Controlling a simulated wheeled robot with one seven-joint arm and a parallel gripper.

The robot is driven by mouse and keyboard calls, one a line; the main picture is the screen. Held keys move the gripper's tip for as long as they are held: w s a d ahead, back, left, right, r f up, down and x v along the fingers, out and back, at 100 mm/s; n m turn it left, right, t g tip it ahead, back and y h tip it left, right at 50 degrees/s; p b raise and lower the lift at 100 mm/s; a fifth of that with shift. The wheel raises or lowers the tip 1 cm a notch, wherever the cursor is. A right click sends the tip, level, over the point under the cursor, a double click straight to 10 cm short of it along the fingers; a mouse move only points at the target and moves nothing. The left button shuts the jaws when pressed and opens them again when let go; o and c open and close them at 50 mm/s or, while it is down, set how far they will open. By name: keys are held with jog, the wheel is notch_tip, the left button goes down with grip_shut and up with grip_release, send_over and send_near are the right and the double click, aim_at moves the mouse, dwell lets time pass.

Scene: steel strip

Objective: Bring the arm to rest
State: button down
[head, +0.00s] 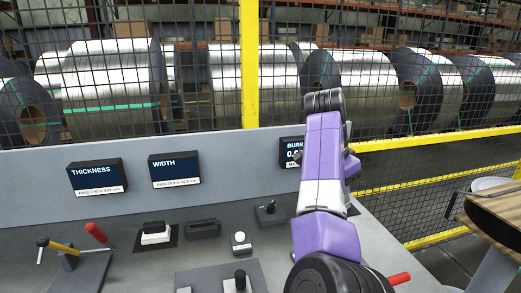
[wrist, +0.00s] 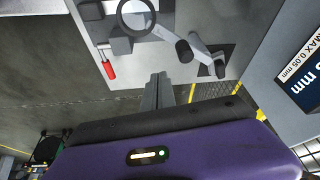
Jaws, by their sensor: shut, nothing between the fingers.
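My arm (head: 325,165) is purple and white and rises from the bottom right of the head view, in front of the bench's right part. Its upper end stands before the mesh fence, and my gripper's fingers cannot be made out there. In the wrist view my gripper (wrist: 158,88) shows as two grey fingers close together, shut and empty. They point toward the grey bench top (wrist: 205,75) and touch nothing that I can see.
The grey bench (head: 125,225) carries a thickness display (head: 97,177), a width display (head: 174,170) and a burr display (head: 291,151), partly behind my arm. A red handle (wrist: 108,70) and a ring-shaped magnifier (wrist: 136,16) lie beyond my fingers. Steel coils (head: 110,85) stand behind the fence.

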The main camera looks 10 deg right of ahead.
jog(key=w+d+r+n+t+h, duration=0.3)
jog(key=w+d+n+t, duration=0.25)
jog(key=w+t, duration=0.35)
jog(key=s+a+f+n+t+y, duration=0.1)
jog(key=s+a+f+n+t, duration=0.1)
jog(key=s, duration=0.6)
jog(key=s+a+f+n+t+y, duration=0.2)
jog(key=s+a+f+n+t, duration=0.1)
jog(key=s+f, duration=0.3)
jog(key=s+a+f+n+t+y, duration=0.1)
jog(key=s+a+f+n+t, duration=0.1)
jog(key=s, duration=0.7)
jog(key=shift+s+a+f+n+t, duration=0.2)
jog(key=shift+f+n+t, duration=0.25)
jog(key=shift+f+n, duration=0.3)
jog(key=shift+s+a+f+n+t, duration=0.1)
jog(key=shift+s+f+n+t, duration=0.05)
jog(key=shift+f+n+t, duration=0.55)
jog(key=s+a+f+g+y, duration=0.1)
jog(key=s+a, duration=0.1)
jog(key=s, duration=1)
jog(key=s+a+f+g+y, duration=0.1)
jog(key=s+a+f+g, duration=0.1)
jog(key=s, duration=1)
jog(key=s+a+f+g, duration=0.1)
jog(key=s+a+f, duration=0.1)
jog(key=s, duration=1.1)
jog(key=shift+a+f+m+g+y, duration=0.2)
jog(key=shift+a+m+g+y, duration=0.1)
jog(key=shift+g+y, duration=0.1)
